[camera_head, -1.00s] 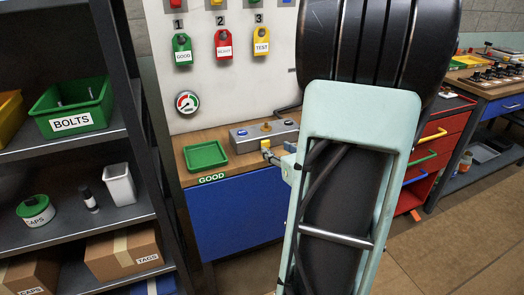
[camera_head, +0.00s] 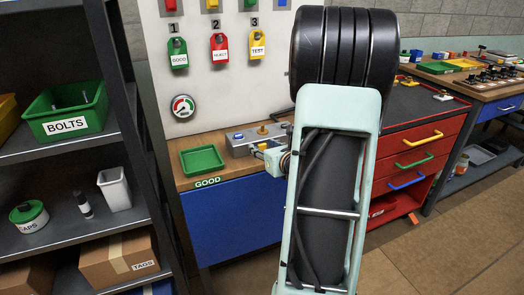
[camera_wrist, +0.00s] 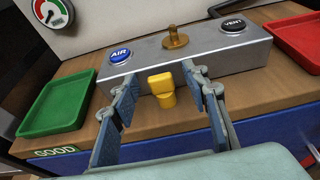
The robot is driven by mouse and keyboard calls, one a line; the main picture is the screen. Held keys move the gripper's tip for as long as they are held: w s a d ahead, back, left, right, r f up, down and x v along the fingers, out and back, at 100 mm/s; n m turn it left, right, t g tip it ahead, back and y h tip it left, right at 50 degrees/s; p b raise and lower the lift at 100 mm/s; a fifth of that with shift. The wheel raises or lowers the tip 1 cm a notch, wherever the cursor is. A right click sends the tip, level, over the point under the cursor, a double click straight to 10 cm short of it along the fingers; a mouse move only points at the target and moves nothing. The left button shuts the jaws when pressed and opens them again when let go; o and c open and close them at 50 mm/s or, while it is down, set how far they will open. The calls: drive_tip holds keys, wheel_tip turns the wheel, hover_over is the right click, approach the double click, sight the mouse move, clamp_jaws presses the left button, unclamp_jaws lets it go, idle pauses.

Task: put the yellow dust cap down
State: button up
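The yellow dust cap (camera_wrist: 162,88) shows in the wrist view at the lower front of the grey metal box (camera_wrist: 190,62). It lies between my gripper's fingers, with a visible gap on both sides. My gripper (camera_wrist: 162,80) is open. I cannot tell whether the cap rests on the bench or touches the box front. In the head view a small yellow spot (camera_head: 262,147) shows beside my gripper (camera_head: 272,157), which is partly hidden by my arm. The box has a blue AIR button (camera_wrist: 120,55), a brass fitting (camera_wrist: 175,38) and a black VENT button (camera_wrist: 233,24).
A green tray (camera_wrist: 58,103) labelled GOOD lies left on the wooden bench (camera_wrist: 85,135); a red tray (camera_wrist: 295,42) lies right. A gauge (camera_head: 183,106) and hanging tags are on the board behind. A dark shelf (camera_head: 70,235) stands left, a red drawer cabinet (camera_head: 415,150) right.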

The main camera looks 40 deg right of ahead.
drive_tip(key=c, duration=0.9)
